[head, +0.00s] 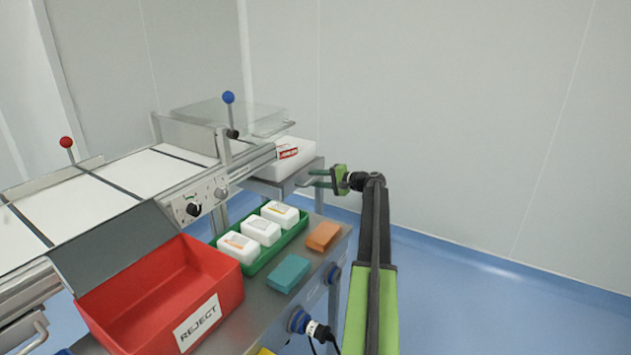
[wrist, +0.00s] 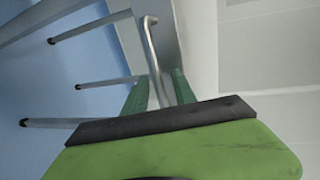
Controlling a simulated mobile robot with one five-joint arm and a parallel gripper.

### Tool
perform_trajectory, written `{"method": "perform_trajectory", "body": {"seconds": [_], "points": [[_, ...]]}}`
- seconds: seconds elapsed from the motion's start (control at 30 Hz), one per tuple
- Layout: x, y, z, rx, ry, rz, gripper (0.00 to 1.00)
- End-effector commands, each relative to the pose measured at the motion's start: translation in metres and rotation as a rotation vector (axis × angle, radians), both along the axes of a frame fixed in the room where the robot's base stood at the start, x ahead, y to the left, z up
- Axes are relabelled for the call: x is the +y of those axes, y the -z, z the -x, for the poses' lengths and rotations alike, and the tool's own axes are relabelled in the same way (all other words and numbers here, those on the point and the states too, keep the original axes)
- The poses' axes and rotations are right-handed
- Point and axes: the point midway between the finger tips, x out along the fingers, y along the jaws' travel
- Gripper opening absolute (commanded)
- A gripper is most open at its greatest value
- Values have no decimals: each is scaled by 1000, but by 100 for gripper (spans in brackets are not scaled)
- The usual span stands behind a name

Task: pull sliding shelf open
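The sliding shelf (head: 272,187) is a grey metal tray at the far right end of the machine, with a white pack on it. Its bent metal handle (wrist: 154,50) shows clearly in the wrist view and is small in the head view. My gripper (head: 314,178) is at the shelf's front right side, green fingers pointing left toward it. In the wrist view the two green fingers (wrist: 160,85) stand apart, one on each side of the handle bar. Gaps show beside the bar, so the gripper looks open around it. Contact cannot be told.
A green tray (head: 255,268) of white packs, a teal block (head: 289,273), an orange block (head: 323,236) and a red reject bin (head: 160,295) stand on the nearer bench. A blue-knobbed lever (head: 229,98) rises behind. The floor (head: 480,300) at right is clear.

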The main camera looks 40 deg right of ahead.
Motion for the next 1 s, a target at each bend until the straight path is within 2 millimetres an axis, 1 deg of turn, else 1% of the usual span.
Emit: {"method": "perform_trajectory", "body": {"seconds": [0.03, 0.27, 1.0], "points": [[0, 0, 0, 0, 0, 0, 31], [1, 0, 0, 0, -1, 0, 1], [2, 0, -1, 1, -3, 1, 0]]}}
